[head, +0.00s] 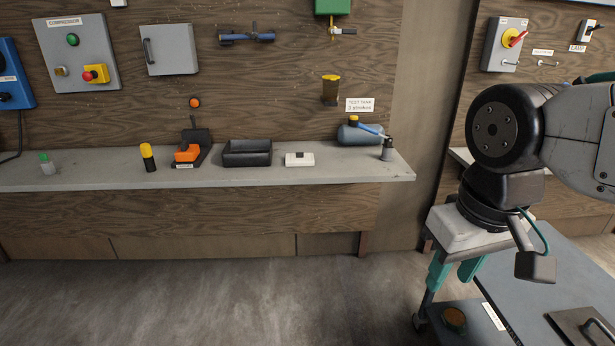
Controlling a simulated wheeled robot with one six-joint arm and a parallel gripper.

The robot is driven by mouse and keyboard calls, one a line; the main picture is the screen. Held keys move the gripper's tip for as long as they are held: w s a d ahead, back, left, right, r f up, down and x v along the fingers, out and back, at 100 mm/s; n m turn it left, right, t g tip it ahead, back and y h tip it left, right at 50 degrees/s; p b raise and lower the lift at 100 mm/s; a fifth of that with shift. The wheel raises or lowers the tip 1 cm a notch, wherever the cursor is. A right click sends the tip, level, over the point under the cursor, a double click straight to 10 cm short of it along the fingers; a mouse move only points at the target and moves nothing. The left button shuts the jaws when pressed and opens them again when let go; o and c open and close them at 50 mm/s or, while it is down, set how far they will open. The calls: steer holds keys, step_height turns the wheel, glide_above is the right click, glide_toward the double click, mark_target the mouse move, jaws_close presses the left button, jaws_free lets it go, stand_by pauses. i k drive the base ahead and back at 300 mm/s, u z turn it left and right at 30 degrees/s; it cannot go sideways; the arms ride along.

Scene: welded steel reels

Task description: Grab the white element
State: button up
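A small white block (299,159) with a dark mark on its top lies on the grey shelf (225,175). It is just right of a black open bin (246,153), with a small gap between them. It is the likely white element. My gripper (451,280) hangs at the right, pointing down, with its teal fingers apart and nothing seen between them. It is well to the right of the white block and looks lower in the picture.
Shelf in front of the block is clear. A dark-topped cart (550,260) is below my arm.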

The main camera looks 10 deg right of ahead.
mark_target(297, 159)
steer(key=k, duration=0.25)
steer(key=u, duration=1)
steer(key=i, duration=2.45)
steer(key=z, duration=3)
